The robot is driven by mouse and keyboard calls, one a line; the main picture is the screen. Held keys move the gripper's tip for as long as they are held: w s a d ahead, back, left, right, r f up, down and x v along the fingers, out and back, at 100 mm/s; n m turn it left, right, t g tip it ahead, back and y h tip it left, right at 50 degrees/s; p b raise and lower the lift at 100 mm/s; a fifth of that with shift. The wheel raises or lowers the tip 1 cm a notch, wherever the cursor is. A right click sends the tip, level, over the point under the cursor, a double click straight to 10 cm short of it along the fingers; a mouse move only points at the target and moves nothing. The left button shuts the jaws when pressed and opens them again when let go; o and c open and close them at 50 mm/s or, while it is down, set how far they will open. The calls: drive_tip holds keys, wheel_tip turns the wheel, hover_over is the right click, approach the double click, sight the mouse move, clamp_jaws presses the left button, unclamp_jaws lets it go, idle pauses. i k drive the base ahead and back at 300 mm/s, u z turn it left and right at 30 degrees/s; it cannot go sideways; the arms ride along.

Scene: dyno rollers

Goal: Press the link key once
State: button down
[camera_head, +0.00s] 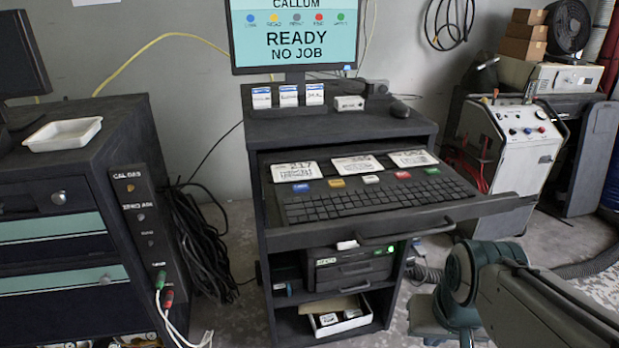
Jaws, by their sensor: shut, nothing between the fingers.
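A keyboard (374,199) lies in the pulled-out drawer of the middle cabinet. A row of coloured keys runs along its back: blue (300,187), yellow (336,183), white (371,179), red (402,174) and green (431,170). I cannot read lettering on these keys. The monitor (294,38) above shows "READY NO JOB" under a row of dots in matching colours; their captions are too small to read surely, though the blue dot's could be "LINK". My arm shows at the lower right, below and right of the drawer. My gripper is not in view.
Three printed cards (352,164) lie behind the coloured keys. The drawer front (400,229) and its handle stick out toward me. A dark cabinet with a white tray (63,134) stands left, a white wheeled machine (517,150) right. Space above the keyboard is clear.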

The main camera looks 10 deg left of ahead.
sight(300, 188)
drive_tip(key=z, duration=2.35)
drive_tip(key=k, duration=1.1)
drive_tip(key=u, duration=1.35)
drive_tip(key=i, duration=0.5)
